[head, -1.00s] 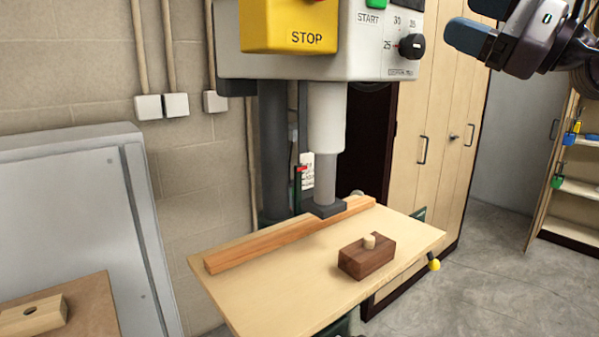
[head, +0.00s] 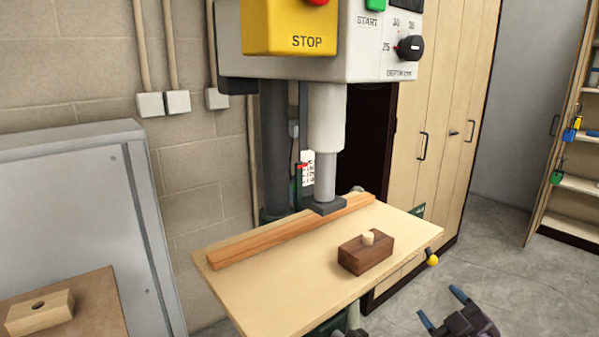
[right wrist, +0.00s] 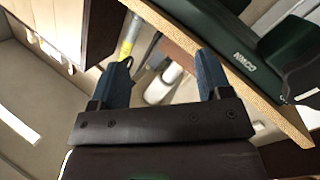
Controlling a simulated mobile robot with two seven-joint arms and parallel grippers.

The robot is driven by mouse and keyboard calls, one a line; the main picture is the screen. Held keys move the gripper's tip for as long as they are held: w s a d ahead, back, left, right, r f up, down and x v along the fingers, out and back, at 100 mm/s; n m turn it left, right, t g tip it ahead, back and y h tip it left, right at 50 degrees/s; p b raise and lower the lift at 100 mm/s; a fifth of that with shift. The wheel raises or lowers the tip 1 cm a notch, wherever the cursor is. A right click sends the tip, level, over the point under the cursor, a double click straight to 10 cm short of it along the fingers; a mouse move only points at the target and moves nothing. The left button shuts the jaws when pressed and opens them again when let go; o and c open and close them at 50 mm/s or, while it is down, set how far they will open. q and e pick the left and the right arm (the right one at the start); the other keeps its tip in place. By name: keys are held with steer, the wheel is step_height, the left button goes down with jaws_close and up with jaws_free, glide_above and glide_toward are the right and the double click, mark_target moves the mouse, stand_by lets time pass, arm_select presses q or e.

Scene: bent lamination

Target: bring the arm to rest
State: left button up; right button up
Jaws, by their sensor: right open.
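My right gripper (head: 442,308) is at the lower right of the head view, below and to the right of the drill press table (head: 265,285). Its two blue fingers are spread apart with nothing between them. They also show apart in the right wrist view (right wrist: 165,85). My left gripper is not in view. On the drill press table, a dark wooden block (head: 365,256) with a pale peg (head: 368,238) in its top stands apart from the gripper. A long wooden fence (head: 290,232) lies along the back of the table.
The drill press head (head: 330,65) with its STOP panel hangs over the table. A pale block with a hole (head: 40,312) sits on a board at the lower left. A yellow-knobbed lever (head: 432,260) juts out near my right gripper. Floor (head: 490,250) is open at the right.

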steer(key=s+f+m+g+h, duration=0.3)
steer(key=s+f+m+g, duration=0.3)
steer(key=s+f, duration=1.7)
steer(key=s+m, duration=0.2)
steer(key=s, duration=0.2)
steer(key=shift+m+h+p, duration=0.4)
